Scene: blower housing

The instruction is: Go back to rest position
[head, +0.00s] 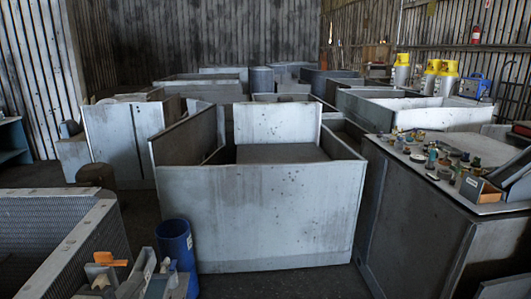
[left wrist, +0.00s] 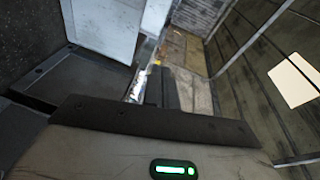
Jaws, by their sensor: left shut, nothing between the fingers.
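My right gripper does not show.
A large grey open-topped housing (head: 260,220) stands ahead. A crowded worktop (head: 410,170) is on the right, and a mesh-sided box (head: 75,240) on the left. Dark floor shows between the housings.

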